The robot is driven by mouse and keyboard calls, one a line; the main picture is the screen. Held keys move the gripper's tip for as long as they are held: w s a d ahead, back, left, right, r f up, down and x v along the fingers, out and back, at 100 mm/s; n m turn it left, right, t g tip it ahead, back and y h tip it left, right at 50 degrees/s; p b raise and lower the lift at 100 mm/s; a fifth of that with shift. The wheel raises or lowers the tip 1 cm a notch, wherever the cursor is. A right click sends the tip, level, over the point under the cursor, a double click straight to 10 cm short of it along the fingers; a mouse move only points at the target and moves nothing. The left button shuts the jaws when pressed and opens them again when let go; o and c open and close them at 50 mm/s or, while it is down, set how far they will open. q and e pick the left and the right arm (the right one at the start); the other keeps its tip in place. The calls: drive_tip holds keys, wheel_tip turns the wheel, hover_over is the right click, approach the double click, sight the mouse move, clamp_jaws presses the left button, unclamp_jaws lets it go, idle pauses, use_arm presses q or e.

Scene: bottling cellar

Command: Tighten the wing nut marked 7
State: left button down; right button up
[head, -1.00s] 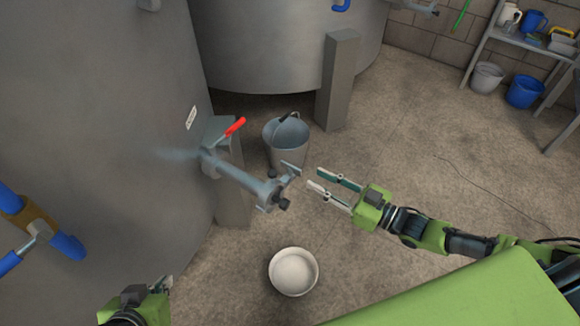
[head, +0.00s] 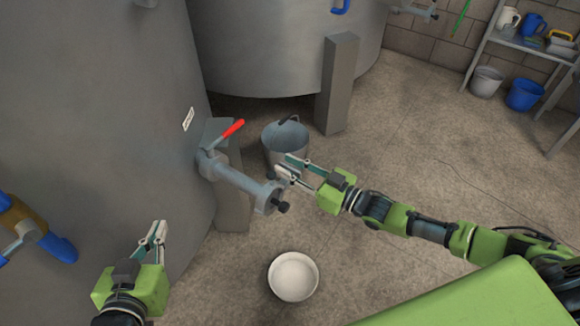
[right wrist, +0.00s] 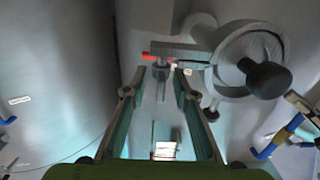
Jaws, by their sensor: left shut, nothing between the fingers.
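A grey pipe (head: 232,177) with a clamp ring and dark knob (head: 282,207) sticks out from the large tank. In the right wrist view, a grey wing nut (right wrist: 180,51) beside the clamp ring (right wrist: 275,40) shows just beyond my right fingertips; I cannot read a 7 on it. In the head view it is hidden behind the fingers. My right gripper (head: 284,167) is open at the clamp, its fingers on either side of the nut's short stem, no grip visible; its fingers also show in the wrist view (right wrist: 158,78). My left gripper (head: 155,235) is shut and empty by the tank.
A red lever (head: 233,128) tops the pipe near the tank wall. A metal bucket (head: 287,142) stands behind the clamp, and a white bowl (head: 293,277) lies on the floor below. A blue-handled valve (head: 55,243) is at far left.

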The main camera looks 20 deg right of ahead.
clamp_jaws()
drive_tip(key=shift+f, duration=0.1)
